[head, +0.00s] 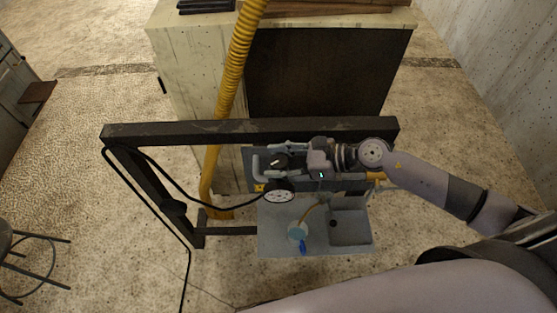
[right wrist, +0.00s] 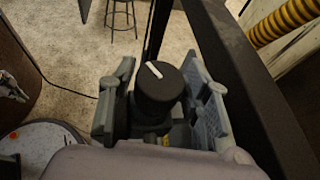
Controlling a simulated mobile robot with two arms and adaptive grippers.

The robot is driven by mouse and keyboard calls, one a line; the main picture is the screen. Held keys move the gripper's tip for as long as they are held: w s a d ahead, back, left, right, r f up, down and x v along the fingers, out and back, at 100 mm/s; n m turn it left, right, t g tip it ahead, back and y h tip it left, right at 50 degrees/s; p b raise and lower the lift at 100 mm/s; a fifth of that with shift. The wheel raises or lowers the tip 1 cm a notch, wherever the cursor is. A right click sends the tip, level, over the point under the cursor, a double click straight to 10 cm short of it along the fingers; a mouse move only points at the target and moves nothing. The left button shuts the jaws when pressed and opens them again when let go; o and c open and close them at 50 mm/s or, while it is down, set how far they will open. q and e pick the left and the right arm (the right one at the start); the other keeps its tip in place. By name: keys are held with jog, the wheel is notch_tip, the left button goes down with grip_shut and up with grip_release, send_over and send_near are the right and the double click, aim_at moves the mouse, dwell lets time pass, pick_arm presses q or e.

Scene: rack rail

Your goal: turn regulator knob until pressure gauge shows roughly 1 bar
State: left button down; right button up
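The black regulator knob (right wrist: 158,88) with a white pointer line stands between the spread fingers of my right gripper (right wrist: 160,100) in the right wrist view. The fingers lie on either side of it, and I see no clear grip. In the head view my right gripper (head: 272,161) reaches from the right over the knob (head: 281,161). The round white pressure gauge (head: 279,197) sits just below the gripper there, and its edge shows at lower left in the wrist view (right wrist: 38,142). Its needle is too small or cut off to read. My left gripper is not in view.
A dark rail frame (head: 250,130) runs behind the grey panel (head: 285,245). A yellow corrugated hose (head: 240,50) and a black cable (head: 187,265) pass on the left. A cabinet (head: 190,75) stands behind. A stool (head: 25,260) is at far left.

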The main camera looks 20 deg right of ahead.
jog(key=shift+o, duration=1.2)
jog(key=shift+s+d, duration=0.1)
jog(key=shift+d, duration=0.05)
jog(key=shift+v, duration=5.85)
